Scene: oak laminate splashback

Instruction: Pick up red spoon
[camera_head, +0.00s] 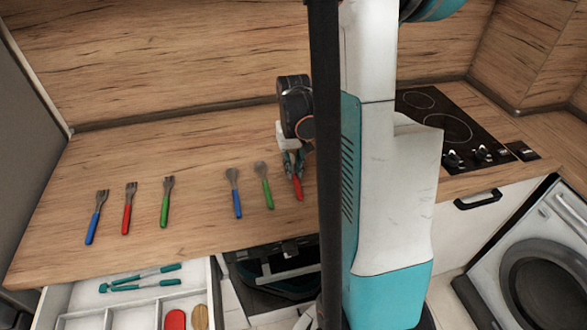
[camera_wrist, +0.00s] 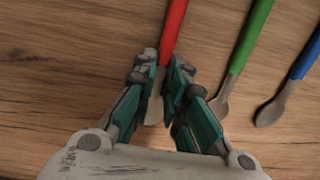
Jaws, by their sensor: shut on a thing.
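The red spoon lies on the wooden counter, its red handle (camera_head: 298,187) pointing toward the front edge in the head view. In the wrist view its red handle (camera_wrist: 174,30) runs up to the top edge, and its grey bowl end shows between and below the fingers. My gripper (camera_head: 293,165) is over the spoon at counter level. In the wrist view my gripper (camera_wrist: 166,75) has its teal fingers closed on the spoon near where handle and metal meet. I cannot tell whether the spoon is lifted.
A green spoon (camera_head: 265,185) and a blue spoon (camera_head: 235,193) lie just left of the red one. Blue (camera_head: 96,217), red (camera_head: 129,208) and green (camera_head: 166,202) forks lie farther left. An open drawer (camera_head: 85,300) sits below the counter. A cooktop (camera_head: 443,123) is at the right.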

